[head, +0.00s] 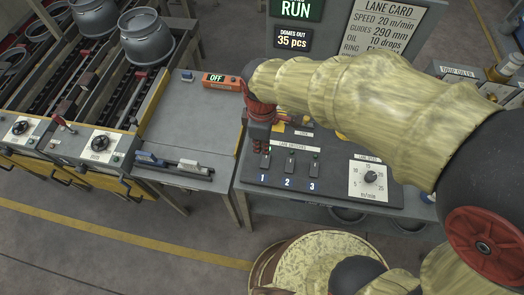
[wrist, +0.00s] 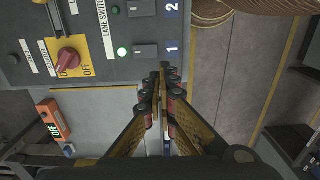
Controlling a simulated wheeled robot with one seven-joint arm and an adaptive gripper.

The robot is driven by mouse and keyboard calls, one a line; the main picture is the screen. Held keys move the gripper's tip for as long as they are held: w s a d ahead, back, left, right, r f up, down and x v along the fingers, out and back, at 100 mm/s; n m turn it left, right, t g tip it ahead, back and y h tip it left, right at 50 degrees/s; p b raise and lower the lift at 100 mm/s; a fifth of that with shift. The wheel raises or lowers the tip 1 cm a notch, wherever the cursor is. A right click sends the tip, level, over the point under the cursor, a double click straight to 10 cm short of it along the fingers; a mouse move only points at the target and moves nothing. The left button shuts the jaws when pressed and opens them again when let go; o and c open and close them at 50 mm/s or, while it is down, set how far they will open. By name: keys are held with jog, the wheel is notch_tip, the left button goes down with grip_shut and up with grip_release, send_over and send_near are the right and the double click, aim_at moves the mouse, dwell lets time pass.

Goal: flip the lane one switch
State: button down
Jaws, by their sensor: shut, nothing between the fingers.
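The lane one switch (wrist: 145,51) is a small dark rocker above the blue label 1, with a lit green lamp (wrist: 122,52) beside it in the wrist view. In the head view the lane one switch (head: 265,161) is the leftmost of three on the grey panel. My gripper (wrist: 163,72) is shut and empty. In the wrist view its tips show just below and right of the switch, near label 1. In the head view my gripper (head: 261,148) hangs over the panel's left end, partly covering the area above the switch. I cannot tell whether it touches the panel.
Lane switches two (head: 290,165) and three (head: 314,168) sit to the right, then a lane speed dial (head: 370,177). A red selector knob (wrist: 68,57) is on the panel. An orange OFF box (head: 222,81) lies on the bench to the left.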

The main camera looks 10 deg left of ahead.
aim_at(262, 170)
notch_tip(262, 170, down, 12)
jog(key=shift+f+b, duration=0.2)
jog(key=shift+b, duration=0.9)
jog(key=shift+s+f, duration=0.15)
jog(key=shift+f, duration=0.3)
jog(key=shift+r, duration=0.15)
jog(key=shift+r+p, duration=0.65)
jog(key=shift+r, duration=0.05)
jog(key=shift+r, duration=0.2)
notch_tip(262, 170, up, 13)
jog(key=s+p, duration=0.2)
jog(key=p, duration=0.2)
jog(key=shift+r, duration=0.2)
